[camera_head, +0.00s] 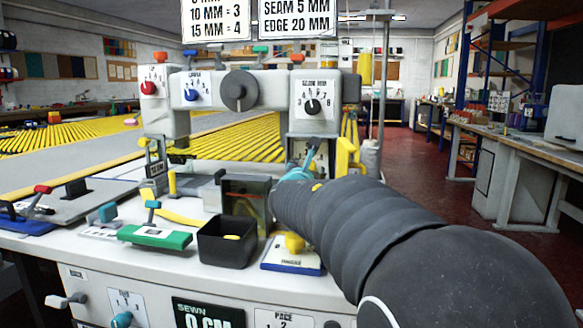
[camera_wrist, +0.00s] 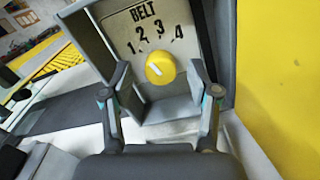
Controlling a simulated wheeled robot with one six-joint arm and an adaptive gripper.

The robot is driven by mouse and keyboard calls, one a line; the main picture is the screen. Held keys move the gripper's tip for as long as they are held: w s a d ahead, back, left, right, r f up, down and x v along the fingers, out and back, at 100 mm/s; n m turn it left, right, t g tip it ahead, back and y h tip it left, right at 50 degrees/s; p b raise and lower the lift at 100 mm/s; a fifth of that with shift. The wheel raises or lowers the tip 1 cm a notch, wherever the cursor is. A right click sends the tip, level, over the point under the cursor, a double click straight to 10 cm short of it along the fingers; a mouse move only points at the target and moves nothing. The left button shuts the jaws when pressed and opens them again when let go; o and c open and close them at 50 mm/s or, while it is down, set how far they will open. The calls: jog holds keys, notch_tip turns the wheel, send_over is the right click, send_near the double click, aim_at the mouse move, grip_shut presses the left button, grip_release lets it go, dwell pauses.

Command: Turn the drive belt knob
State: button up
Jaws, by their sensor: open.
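The drive belt knob (camera_wrist: 160,68) is round and yellow, on a pale plate marked BELT with the numbers 1 to 4 above it. A short white mark on it slants up and left, roughly toward the 1. My gripper (camera_wrist: 160,92) is open, with one finger on each side of the knob in the wrist view and gaps between. I cannot tell how far short of the knob the fingertips are. In the head view, my arm reaches up to the machine's right column and hides the knob; part of the belt plate (camera_head: 309,152) shows above it.
A black dial (camera_head: 312,107) sits above the belt plate. A yellow part (camera_head: 345,155) stands close to its right.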

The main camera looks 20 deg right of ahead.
jog(key=shift+x, duration=0.95)
jog(key=c, duration=1.2)
jog(key=shift+o, duration=0.2)
jog(key=m+b, duration=0.1)
jog(key=b, duration=0.2)
jog(key=shift+s+f+m+b, duration=0.1)
jog(key=shift+f+m+b, duration=0.2)
jog(key=shift+f+m, duration=0.1)
jog(key=shift+r+m+b, duration=0.15)
jog(key=shift+m+b, duration=0.55)
jog(key=shift+b, duration=0.35)
jog(key=shift+r+m+b, duration=0.2)
jog(key=shift+m+b, duration=0.2)
jog(key=shift+m, duration=0.1)
